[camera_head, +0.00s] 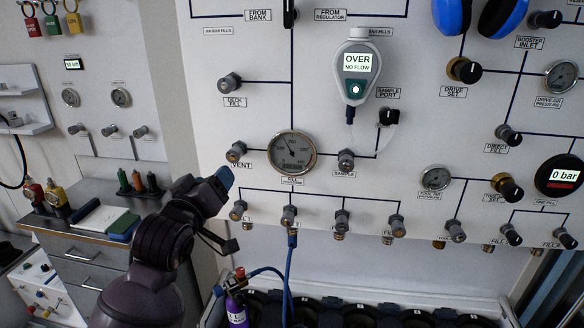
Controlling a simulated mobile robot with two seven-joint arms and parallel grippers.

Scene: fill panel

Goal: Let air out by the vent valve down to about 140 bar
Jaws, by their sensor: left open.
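The vent valve (236,153) is a small grey knob on the white panel, above its VENT label and left of the round fill gauge (292,153). A line joins the two. The gauge needle is too small to read surely. My left gripper (229,211) comes in from the lower left. Its fingers are spread, one blue-tipped finger up near the VENT label and one dark finger lower down. It is empty and appears just below the vent valve, apart from it. My right gripper is out of view.
A row of small valves (289,215) runs below the gauge, with a blue hose (291,260) hanging from one. The sample valve (346,160) is right of the gauge. A handheld meter (356,75) reads OVER, NO FLOW. A purple cylinder (236,308) stands below.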

